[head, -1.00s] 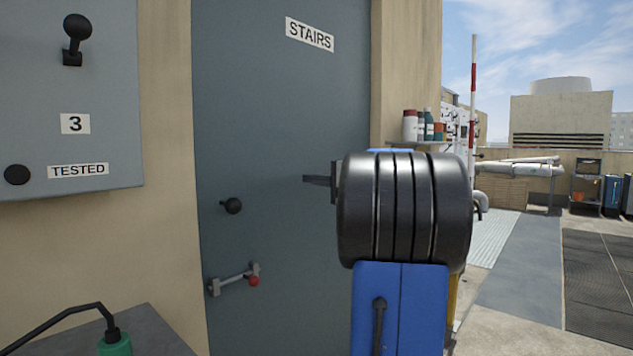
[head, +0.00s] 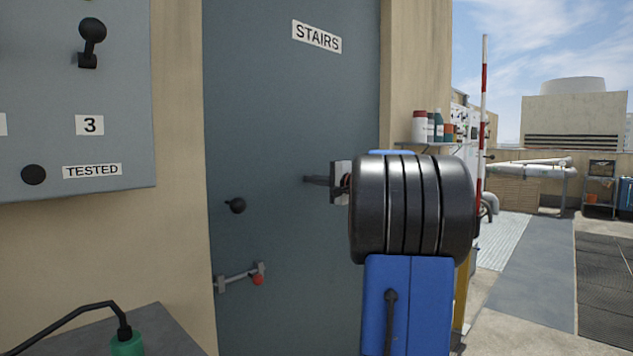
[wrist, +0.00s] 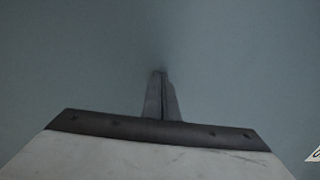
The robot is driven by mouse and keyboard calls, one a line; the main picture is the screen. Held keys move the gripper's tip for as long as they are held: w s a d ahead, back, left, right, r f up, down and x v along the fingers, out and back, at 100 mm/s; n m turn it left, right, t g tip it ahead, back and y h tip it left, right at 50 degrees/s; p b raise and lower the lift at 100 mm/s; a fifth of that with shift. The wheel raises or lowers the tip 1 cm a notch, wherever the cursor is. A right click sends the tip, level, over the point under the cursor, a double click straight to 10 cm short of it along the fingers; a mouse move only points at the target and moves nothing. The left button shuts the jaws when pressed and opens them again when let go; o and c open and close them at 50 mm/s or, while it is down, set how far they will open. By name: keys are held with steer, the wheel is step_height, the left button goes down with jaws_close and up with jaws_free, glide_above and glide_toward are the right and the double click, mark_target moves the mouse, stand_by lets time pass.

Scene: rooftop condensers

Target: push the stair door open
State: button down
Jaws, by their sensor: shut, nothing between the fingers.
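The stair door (head: 285,110) is a grey-blue panel with a white STAIRS sign (head: 317,37). It looks closed in its beige surround. A round black knob (head: 236,205) is on its left part, and a bar latch (head: 240,278) with a red knob is lower down. My gripper (head: 306,180) points left in front of the door, right of the black knob and above it. In the wrist view its shut, empty fingers (wrist: 160,78) point at the plain door face (wrist: 80,55). The tips look very close to it; I cannot tell whether they touch.
A grey panel (head: 110,165) with a black toggle, marked 3 and TESTED, is on the left wall. Below it is a grey surface (head: 165,325) with a green cabled item (head: 127,343). A shelf of bottles (head: 425,143) is right of the door. Open rooftop walkway lies farther right.

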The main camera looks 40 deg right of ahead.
steer(key=shift+w, duration=0.35)
steer(key=w, duration=0.4)
stand_by(0.5)
steer(key=shift+w, duration=0.1)
steer(key=shift+w, duration=2)
